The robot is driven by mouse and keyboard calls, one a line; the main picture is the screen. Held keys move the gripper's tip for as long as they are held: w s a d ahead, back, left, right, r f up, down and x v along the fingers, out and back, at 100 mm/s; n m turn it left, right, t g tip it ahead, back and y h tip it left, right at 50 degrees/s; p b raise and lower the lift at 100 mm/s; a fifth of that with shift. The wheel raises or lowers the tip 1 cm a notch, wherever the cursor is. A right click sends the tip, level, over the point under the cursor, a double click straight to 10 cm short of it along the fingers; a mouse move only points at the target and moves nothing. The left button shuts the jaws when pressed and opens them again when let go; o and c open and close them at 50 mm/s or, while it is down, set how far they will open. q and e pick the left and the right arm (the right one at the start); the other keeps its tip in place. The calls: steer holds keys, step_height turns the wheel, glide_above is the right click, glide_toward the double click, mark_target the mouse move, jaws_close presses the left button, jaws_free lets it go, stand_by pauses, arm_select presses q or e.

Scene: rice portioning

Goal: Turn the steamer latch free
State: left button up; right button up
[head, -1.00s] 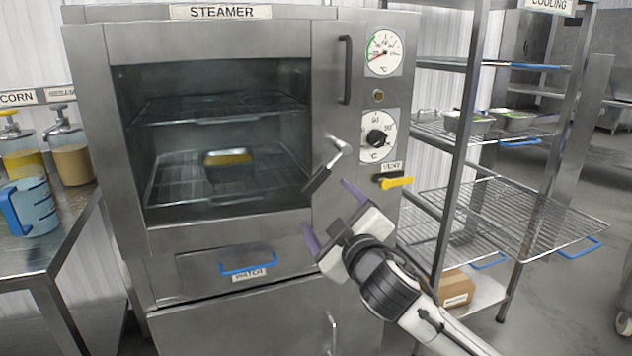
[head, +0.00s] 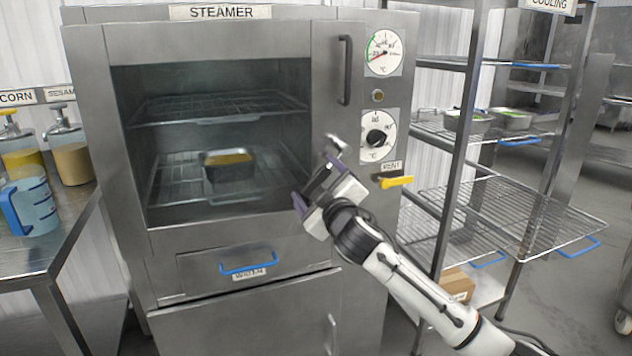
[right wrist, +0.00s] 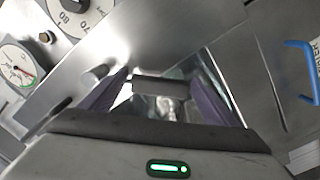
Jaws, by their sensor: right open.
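The steamer (head: 280,250) stands in front of me with its door shut; a pan of yellow food (head: 230,170) shows through the window. The latch is on the door's right side. Its silver end (head: 337,143) shows above my right gripper (head: 316,182), which covers the rest in the head view. In the right wrist view the dark latch handle (right wrist: 160,88) lies across the gap between the purple fingers. My right gripper is open, with its fingers on either side of the handle; contact cannot be told. My left gripper is not in view.
A yellow vent lever (head: 395,182) sticks out to the right of the gripper. A vertical door handle (head: 345,70) and dials are above. A wire cooling rack (head: 520,215) stands right. A table with a blue jug (head: 35,208) and dispensers is left.

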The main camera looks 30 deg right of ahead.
mark_target(299, 148)
steer(key=c, duration=1.5)
steer(key=shift+w+a+r+m+p, duration=0.2)
steer(key=shift+a+r+m+p, duration=0.4)
steer(key=shift+m, duration=0.5)
steer(key=r+m, duration=0.1)
steer(key=a+r+m+p, duration=0.1)
steer(key=shift+w+r+m, duration=0.1)
steer(key=shift+w+m, duration=0.05)
steer(key=shift+m, duration=0.15)
steer(key=shift+w+a+r+m+p, duration=0.1)
steer(key=shift+a+r+m+p, duration=0.15)
steer(key=shift+r+m+p, duration=1.2)
steer(key=shift+r+m, duration=0.3)
steer(key=shift+m, duration=0.45)
steer(key=o, duration=1.5)
